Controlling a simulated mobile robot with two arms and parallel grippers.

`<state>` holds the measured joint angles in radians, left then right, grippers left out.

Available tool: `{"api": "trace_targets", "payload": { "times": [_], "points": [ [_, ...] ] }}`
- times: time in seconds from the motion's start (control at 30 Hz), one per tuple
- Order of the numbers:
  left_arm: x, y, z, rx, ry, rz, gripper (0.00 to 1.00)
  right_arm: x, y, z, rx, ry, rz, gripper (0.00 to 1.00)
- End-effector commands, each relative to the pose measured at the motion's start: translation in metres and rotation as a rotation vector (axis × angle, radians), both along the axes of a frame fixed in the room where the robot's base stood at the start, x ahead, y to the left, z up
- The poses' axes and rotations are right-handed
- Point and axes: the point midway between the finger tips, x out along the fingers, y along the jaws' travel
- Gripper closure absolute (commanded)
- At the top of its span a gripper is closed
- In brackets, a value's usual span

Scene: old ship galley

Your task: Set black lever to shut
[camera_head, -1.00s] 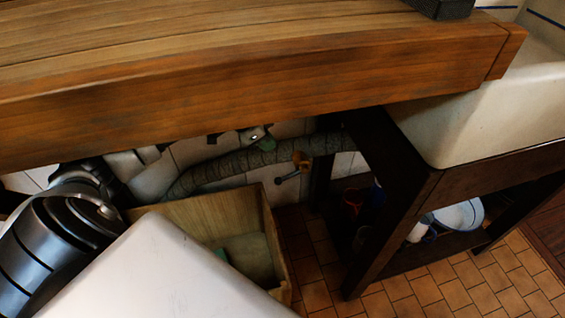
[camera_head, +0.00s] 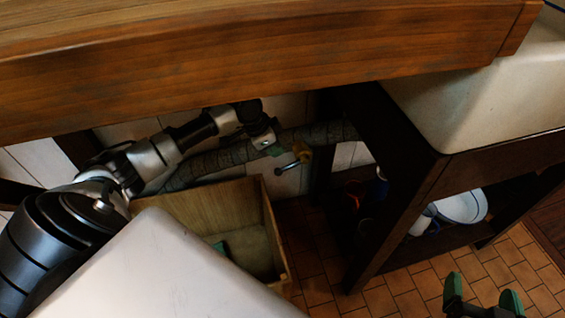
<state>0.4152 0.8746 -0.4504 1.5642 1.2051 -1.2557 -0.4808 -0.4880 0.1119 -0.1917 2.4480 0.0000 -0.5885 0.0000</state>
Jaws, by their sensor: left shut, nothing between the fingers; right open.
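The black lever (camera_head: 287,168) is a short dark handle. It sticks out to the lower left from a brass valve (camera_head: 302,153) on the wrapped pipe under the wooden counter. My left arm reaches in from the left under the counter. My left gripper (camera_head: 275,150) is shut and empty, its green fingertips just above and left of the lever, close to the valve. I cannot tell whether they touch the lever. My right gripper (camera_head: 483,296) is open and empty at the lower right, over the tiled floor, far from the lever.
The thick wooden counter (camera_head: 250,60) overhangs the pipe (camera_head: 215,160). An open wooden box (camera_head: 210,208) stands below. A dark wooden stand (camera_head: 385,190) with a white sink (camera_head: 480,110) is to the right, with basins on its lower shelf. The tiled floor in front is clear.

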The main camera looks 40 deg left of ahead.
Motion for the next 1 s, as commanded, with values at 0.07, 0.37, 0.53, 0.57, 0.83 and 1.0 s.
{"api": "trace_targets", "payload": {
  "times": [0.07, 0.37, 0.53, 0.57, 0.83, 1.0],
  "points": [
    [0.003, -0.004, -0.012, -0.001, 0.0, 0.0, 1.0, 0.004, 0.003, 0.008, 0.02, -0.08, 0.005, 0.15],
    [0.006, -0.014, -0.036, 0.0, 0.0, 0.0, 1.0, 0.007, 0.01, 0.043, 0.091, -0.352, 0.023, 0.15],
    [0.008, -0.017, -0.043, 0.001, 0.001, 0.0, 1.0, 0.006, 0.012, 0.056, 0.114, -0.443, 0.027, 0.15],
    [0.008, -0.018, -0.044, 0.001, 0.001, 0.0, 1.0, 0.005, 0.012, 0.057, 0.117, -0.453, 0.028, 0.15],
    [0.008, -0.019, -0.045, 0.001, -0.001, 0.0, 1.0, 0.005, 0.012, 0.061, 0.124, -0.479, 0.029, 0.15],
    [0.008, -0.019, -0.045, 0.001, -0.001, 0.0, 1.0, 0.005, 0.012, 0.061, 0.124, -0.478, 0.029, 0.15]
  ]
}}
